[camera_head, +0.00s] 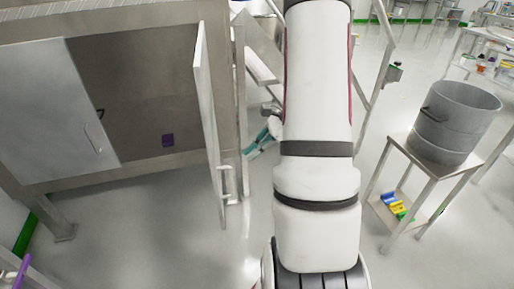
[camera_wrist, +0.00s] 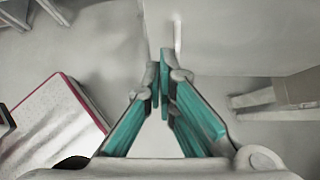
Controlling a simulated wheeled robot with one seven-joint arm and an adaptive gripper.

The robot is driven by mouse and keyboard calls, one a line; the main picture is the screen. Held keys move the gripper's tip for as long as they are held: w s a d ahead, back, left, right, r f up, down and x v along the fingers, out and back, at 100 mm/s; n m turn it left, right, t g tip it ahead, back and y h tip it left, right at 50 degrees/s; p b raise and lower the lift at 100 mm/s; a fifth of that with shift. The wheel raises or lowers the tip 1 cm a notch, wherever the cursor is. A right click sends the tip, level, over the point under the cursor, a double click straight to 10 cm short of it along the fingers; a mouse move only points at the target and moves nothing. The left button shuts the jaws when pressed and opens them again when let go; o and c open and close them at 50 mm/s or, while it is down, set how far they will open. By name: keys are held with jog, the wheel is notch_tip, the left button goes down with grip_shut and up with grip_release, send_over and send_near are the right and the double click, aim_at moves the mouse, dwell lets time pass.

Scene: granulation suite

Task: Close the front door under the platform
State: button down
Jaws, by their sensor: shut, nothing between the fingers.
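The front door (camera_head: 207,120) under the platform stands swung open, seen nearly edge-on at the right side of the dark cabinet opening (camera_head: 145,85). Its bar handle (camera_head: 227,183) is on the right-hand face, near the door's near end. My gripper (camera_head: 257,146) is to the right of the door, partly hidden behind my arm. In the wrist view its teal fingers (camera_wrist: 161,80) are together with nothing between them. A pale panel (camera_wrist: 245,35), seemingly the door, lies just beyond the fingertips; I cannot tell whether they touch.
A second cabinet door (camera_head: 50,110) on the left is shut. Metal stair rails (camera_head: 376,60) are behind my arm. A steel drum (camera_head: 452,125) stands on a small table at right. Floor before the cabinet is clear.

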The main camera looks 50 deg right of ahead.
jog(key=w+a+f+b, duration=0.1)
jog(key=w+a+f, duration=0.2)
jog(key=w+a, duration=0.2)
jog(key=shift+a+f, duration=0.2)
jog(key=shift+a, duration=0.05)
